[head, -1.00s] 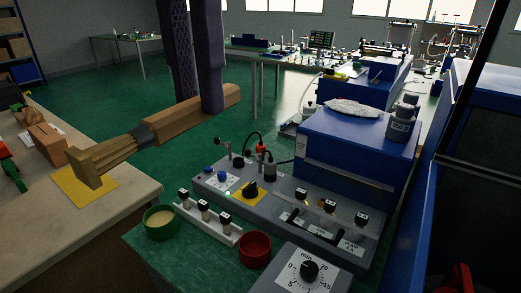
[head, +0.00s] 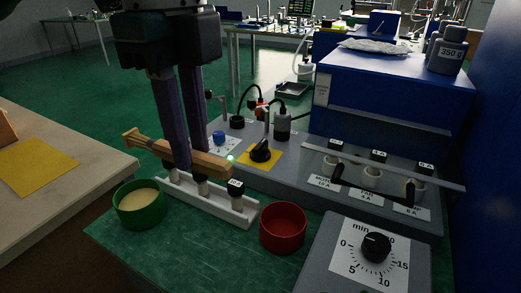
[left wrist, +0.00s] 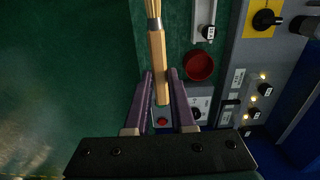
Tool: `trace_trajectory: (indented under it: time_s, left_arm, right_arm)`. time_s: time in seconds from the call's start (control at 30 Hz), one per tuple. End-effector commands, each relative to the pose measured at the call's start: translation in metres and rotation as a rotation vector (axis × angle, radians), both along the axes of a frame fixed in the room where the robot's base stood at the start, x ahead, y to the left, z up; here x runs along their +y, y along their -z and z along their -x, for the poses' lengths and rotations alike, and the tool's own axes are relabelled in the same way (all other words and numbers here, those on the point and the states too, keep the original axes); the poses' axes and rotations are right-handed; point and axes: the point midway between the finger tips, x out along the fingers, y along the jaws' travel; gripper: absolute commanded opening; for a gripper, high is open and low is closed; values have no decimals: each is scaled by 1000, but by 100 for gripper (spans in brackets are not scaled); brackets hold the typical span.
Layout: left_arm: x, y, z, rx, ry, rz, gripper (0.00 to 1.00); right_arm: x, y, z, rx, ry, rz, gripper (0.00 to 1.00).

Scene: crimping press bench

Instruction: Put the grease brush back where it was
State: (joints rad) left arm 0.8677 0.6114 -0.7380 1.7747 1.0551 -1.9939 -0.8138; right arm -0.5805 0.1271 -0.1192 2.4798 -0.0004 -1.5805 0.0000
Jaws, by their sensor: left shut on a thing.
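The grease brush (head: 218,163) has a wooden handle and pale bristles. It also shows in the left wrist view (left wrist: 157,50), bristles at the top of the picture and handle between the fingers. My left gripper (head: 190,172) is shut on its handle; its fingers also show in the left wrist view (left wrist: 160,76). A bare yellow mat (head: 38,168) lies on the pale table at the left. My right gripper is not in view.
A green bowl (head: 140,213) with pale contents stands left of the white rack (head: 228,208). A red bowl (head: 283,236) stands right of it. Behind are the grey control panel (head: 290,165) and blue press housing (head: 400,95). A dial box (head: 350,265) is front right.

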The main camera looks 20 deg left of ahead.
Motion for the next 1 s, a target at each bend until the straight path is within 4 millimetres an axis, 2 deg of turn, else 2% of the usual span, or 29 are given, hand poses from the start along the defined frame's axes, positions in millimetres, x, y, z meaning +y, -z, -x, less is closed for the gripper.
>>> trace_trajectory:
  time_s: [0.17, 0.5, 0.6, 0.7, 0.87, 1.0]
  left_arm:
    - [1, 26, 1, 6, 29, -1, 0]
    - [1, 124, 2, 6, 28, -2, 0]
    - [1, 145, 1, 4, 27, -2, 0]
    - [1, 158, 1, 3, 28, -2, 0]
    - [1, 167, 1, 3, 28, -2, 0]
    - [1, 189, 1, 3, 27, -2, 0]
  right_arm:
    - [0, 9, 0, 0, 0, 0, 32]
    - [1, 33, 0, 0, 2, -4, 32]
    - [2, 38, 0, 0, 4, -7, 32]
    - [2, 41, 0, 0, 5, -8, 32]
    - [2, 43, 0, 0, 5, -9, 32]
    - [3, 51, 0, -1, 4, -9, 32]
